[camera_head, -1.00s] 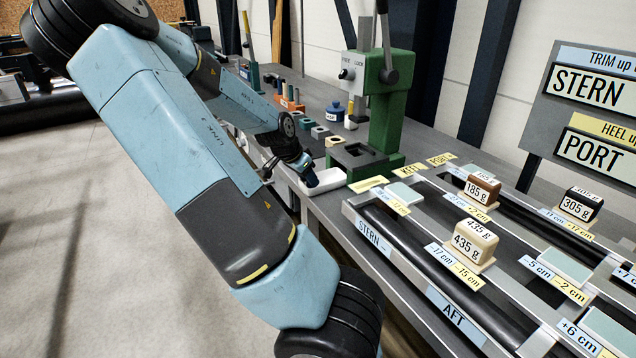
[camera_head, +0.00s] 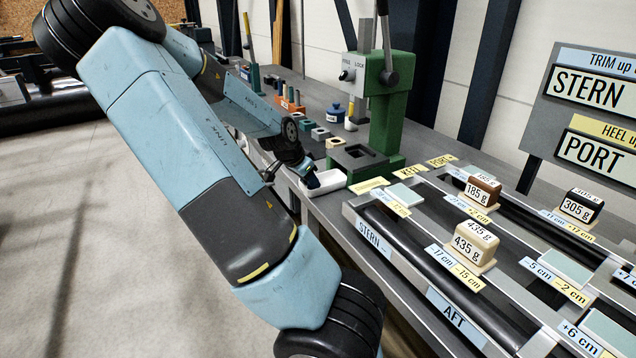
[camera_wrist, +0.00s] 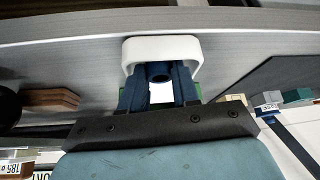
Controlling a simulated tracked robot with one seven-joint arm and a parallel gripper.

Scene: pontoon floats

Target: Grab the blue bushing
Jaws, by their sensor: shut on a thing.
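My gripper (camera_wrist: 158,80) shows dark blue fingers in the wrist view, shut on the blue bushing (camera_wrist: 158,71), a small dark blue ring with a round bore. The bushing sits between the fingers, within the outline of the white tray (camera_wrist: 163,43). Whether it touches the tray floor cannot be told. In the head view my gripper (camera_head: 311,180) reaches over the left end of the white tray (camera_head: 326,182), and the bushing cannot be made out apart from the fingers.
A green press (camera_head: 385,125) stands behind the tray. The pontoon rig with a cream 435 g weight (camera_head: 472,243) and brown 185 g weight (camera_head: 481,190) fills the right. Open floor (camera_head: 100,230) lies left.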

